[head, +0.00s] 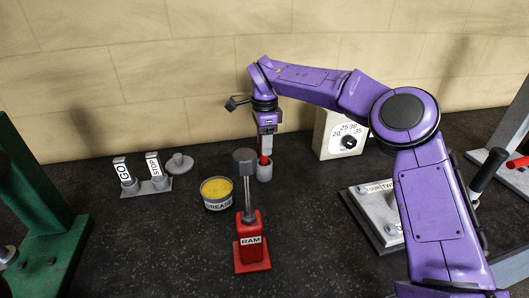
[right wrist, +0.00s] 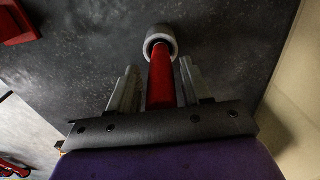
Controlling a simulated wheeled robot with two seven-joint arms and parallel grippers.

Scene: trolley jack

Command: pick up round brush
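The round brush has a red handle that stands upright in the head view (head: 265,158) beside the grey wall-side items. Its lower end meets a grey cylinder (head: 264,173), and I cannot tell if that is a cup or the brush head. My right gripper (head: 266,133) is above it, pointing down. In the right wrist view the red handle (right wrist: 161,82) lies between the two fingers (right wrist: 158,68), with narrow gaps showing on both sides. The gripper is open around the handle. The grey ring (right wrist: 160,40) is beyond the fingertips. My left gripper is out of view.
A yellow grease tub (head: 217,192) and a red ram jack (head: 251,245) with a grey-headed lever stand left and in front. A GO/STOP pedal block (head: 146,185) is farther left. A dial box (head: 340,135) stands behind right, a grey plate (head: 375,210) at right.

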